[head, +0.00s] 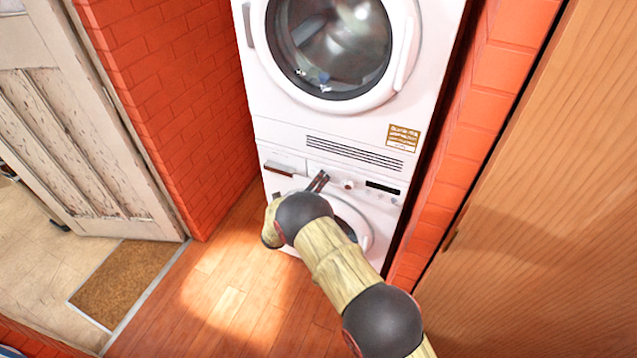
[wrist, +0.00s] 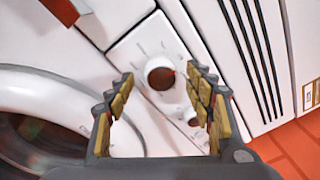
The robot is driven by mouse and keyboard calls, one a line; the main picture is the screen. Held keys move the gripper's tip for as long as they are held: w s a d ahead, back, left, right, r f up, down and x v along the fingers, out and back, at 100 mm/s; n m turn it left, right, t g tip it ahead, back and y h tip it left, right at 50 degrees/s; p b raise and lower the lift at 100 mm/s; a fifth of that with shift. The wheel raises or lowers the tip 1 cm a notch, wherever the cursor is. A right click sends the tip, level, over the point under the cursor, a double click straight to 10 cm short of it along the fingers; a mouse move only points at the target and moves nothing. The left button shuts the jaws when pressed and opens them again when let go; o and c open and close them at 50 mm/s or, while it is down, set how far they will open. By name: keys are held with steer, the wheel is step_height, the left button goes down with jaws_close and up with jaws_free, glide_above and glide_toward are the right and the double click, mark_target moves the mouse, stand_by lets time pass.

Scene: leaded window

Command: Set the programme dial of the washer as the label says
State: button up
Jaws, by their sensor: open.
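The washer (head: 385,228) is the lower white machine of a stack in the head view. In the wrist view its round programme dial (wrist: 160,73) has a white rim and a dark red-brown face, with faint marks around it. My gripper (head: 319,181) is open in front of the control panel. In the wrist view my gripper (wrist: 160,85) has a finger on either side of the dial; I cannot tell whether they touch it. The dial's pointer is not readable. The label (head: 403,137) is a tan and white sticker on the upper right front, its text too small to read.
A smaller knob (wrist: 190,115) sits close below the dial in the wrist view. The drawer handle (wrist: 65,10) is at upper left, the round door (wrist: 70,100) at left. Brick walls (head: 180,90) flank the stack; a wooden panel (head: 540,200) stands at right. Floor (head: 215,290) at left is clear.

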steer(key=shift+w+d, duration=0.25)
steer(key=shift+w, duration=0.3)
steer(key=c, duration=0.3)
steer(key=c, duration=0.8)
steer(key=shift+c, duration=0.3)
